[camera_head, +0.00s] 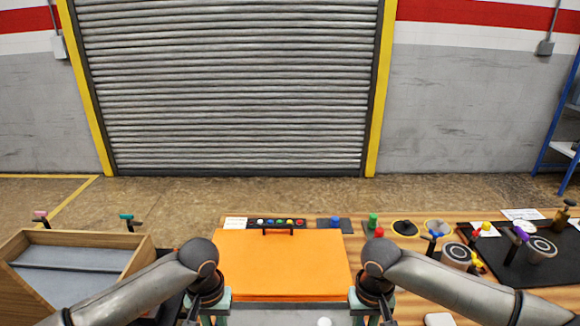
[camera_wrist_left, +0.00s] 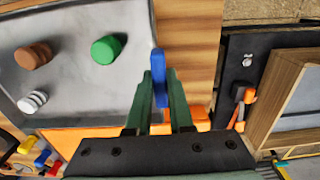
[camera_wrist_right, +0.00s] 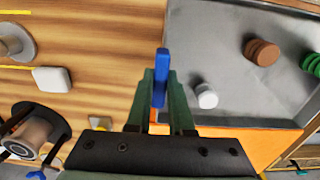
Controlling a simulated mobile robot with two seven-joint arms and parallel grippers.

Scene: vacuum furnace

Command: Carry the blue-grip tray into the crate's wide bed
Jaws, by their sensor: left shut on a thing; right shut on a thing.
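The grey metal tray (camera_wrist_left: 70,60) shows in both wrist views, with its bare floor also in the right wrist view (camera_wrist_right: 205,45). It carries brown, green and white pieces. My left gripper (camera_wrist_left: 158,95) is shut on one blue grip (camera_wrist_left: 158,62). My right gripper (camera_wrist_right: 161,95) is shut on the other blue grip (camera_wrist_right: 162,65). In the head view only a strip of the tray shows at the bottom edge, between my left gripper (camera_head: 207,300) and right gripper (camera_head: 372,300). The wooden crate (camera_head: 95,238) stands at the left, with a divider across its grey inside.
An orange panel (camera_head: 285,262) with a dark handle lies ahead of the tray. Coloured buttons (camera_head: 277,223) sit behind it. Several fixtures and a black mat (camera_head: 510,268) crowd the table's right side. Small pink (camera_head: 40,214) and teal (camera_head: 127,217) handles stand at the crate's far side.

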